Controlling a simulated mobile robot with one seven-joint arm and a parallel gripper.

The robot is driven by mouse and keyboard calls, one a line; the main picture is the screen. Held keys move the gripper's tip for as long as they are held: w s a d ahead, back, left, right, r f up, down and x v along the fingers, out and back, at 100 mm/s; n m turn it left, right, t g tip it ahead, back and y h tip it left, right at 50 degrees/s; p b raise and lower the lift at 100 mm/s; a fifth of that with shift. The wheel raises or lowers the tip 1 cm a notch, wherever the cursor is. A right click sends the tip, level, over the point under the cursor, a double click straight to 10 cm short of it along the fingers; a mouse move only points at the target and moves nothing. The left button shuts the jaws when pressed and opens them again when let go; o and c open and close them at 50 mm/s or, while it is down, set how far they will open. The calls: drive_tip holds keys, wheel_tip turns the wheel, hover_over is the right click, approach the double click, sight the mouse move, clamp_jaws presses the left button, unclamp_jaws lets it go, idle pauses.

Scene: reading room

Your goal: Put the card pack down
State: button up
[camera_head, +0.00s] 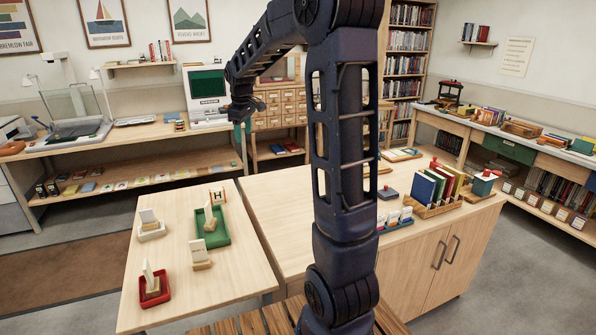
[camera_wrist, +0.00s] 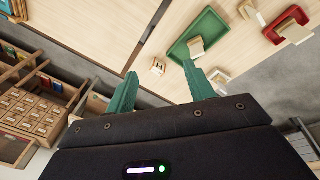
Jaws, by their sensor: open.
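My gripper (camera_head: 240,110) is raised at the upper middle of the head view, beyond the far end of the left table. Its green fingers are spread in the wrist view (camera_wrist: 160,70), with nothing held between them. On the table, a green tray (camera_head: 221,238) holds a pale upright card piece (camera_head: 209,214); the tray also shows in the wrist view (camera_wrist: 207,24). A block marked H (camera_head: 217,195) stands by its far end and appears beyond the fingertips in the wrist view (camera_wrist: 158,67). I cannot tell which piece is the card pack.
A red tray (camera_head: 155,297) and a white tray (camera_head: 152,235) hold similar pieces. Another card stands on a wooden base (camera_head: 202,265). The right-hand table carries a book rack (camera_head: 430,208) and small items. The left table's near right part is clear.

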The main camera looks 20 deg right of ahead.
drive_tip(key=s+d+r+m+t, duration=0.1)
drive_tip(key=s+d+r+m, duration=0.15)
drive_tip(key=s, duration=0.75)
drive_tip(key=s+d+r+m, duration=0.1)
drive_tip(key=s+d+m, duration=0.15)
drive_tip(key=s, duration=0.65)
drive_tip(key=s+f+m, duration=0.2)
drive_tip(key=s, duration=0.5)
drive_tip(key=s+d+f+m+t, duration=0.1)
drive_tip(key=s+f+m, duration=0.1)
drive_tip(key=s, duration=0.6)
drive_tip(key=shift+s+d+f+m, duration=0.15)
drive_tip(key=shift+d+f+m, duration=0.15)
